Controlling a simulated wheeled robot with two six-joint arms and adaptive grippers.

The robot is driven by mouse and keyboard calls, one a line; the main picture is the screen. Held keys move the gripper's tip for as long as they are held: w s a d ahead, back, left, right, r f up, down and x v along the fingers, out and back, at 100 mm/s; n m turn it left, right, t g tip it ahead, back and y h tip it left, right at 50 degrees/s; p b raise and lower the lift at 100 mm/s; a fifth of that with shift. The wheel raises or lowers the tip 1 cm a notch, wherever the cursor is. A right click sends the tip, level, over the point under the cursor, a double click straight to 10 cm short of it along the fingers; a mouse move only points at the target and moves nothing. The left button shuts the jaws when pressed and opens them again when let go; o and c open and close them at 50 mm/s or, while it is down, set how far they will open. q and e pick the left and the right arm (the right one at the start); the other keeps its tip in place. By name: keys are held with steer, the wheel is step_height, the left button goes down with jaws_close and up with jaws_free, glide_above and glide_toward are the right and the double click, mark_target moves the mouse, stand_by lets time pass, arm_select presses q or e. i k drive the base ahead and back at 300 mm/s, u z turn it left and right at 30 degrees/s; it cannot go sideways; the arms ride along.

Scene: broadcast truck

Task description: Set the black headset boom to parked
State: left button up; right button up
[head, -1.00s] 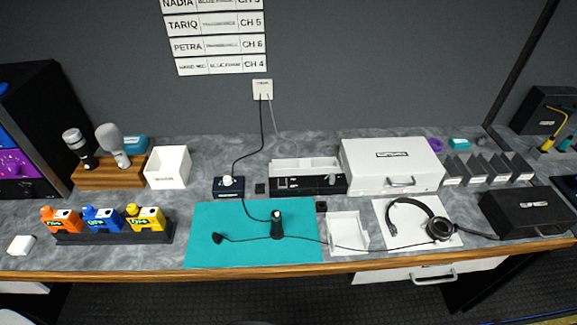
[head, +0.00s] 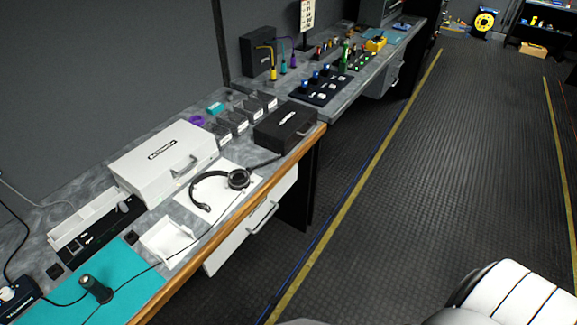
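The black headset (head: 206,187) lies on a white sheet (head: 253,184) on the grey worktop in the head view. Its headband curves to the left and one round earcup (head: 238,179) shows at the right end. A cable runs from the earcup side toward the black case. I cannot make out the boom or its setting at this size. Neither of my grippers shows in the head view.
A white case (head: 150,165) stands behind the headset and a black case (head: 285,128) to its right. A white open tray (head: 170,237) and a teal mat (head: 130,278) lie to the left. The floor (head: 440,170) at right is clear.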

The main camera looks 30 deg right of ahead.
mark_target(249, 168)
steer(key=u, duration=0.2)
steer(key=k, duration=0.25)
steer(key=z, duration=1.1)
steer(key=i, duration=0.8)
steer(key=u, duration=0.3)
